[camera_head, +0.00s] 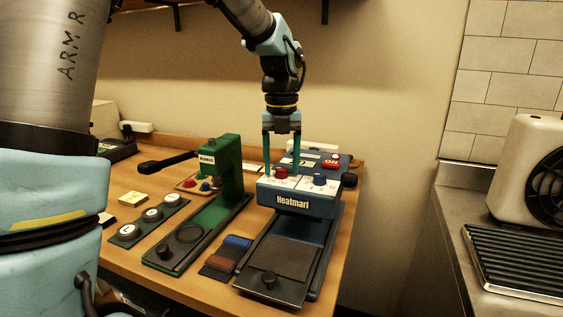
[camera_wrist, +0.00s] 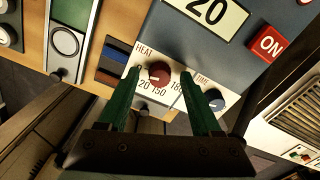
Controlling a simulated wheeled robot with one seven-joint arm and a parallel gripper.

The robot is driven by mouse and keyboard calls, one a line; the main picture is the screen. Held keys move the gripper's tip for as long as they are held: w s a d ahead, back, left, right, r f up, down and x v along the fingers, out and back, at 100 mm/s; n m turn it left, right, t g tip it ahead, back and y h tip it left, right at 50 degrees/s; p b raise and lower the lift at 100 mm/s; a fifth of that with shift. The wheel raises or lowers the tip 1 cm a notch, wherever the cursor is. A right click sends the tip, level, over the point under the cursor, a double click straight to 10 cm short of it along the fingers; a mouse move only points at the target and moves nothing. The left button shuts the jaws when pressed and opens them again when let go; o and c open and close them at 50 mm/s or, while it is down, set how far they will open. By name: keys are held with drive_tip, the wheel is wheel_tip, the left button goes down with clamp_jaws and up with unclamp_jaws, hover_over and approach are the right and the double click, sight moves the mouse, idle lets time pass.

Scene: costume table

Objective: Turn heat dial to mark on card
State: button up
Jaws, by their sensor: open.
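The heat dial (camera_wrist: 159,73) is a round dark red knob on the white front panel of the blue Heatmari press. It has numbers such as 150 printed near it. In the head view the red dial (camera_head: 281,172) is below my gripper (camera_head: 281,155). A card (camera_wrist: 206,10) reading 20 lies on top of the press.
A blue time dial (camera_wrist: 217,100) sits close right of the heat dial. A red ON switch (camera_wrist: 268,44) is on the press top. The green press (camera_head: 222,165) stands left. Blue and brown blocks (camera_head: 230,250) lie between the presses.

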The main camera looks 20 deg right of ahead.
clamp_jaws()
idle(0.5)
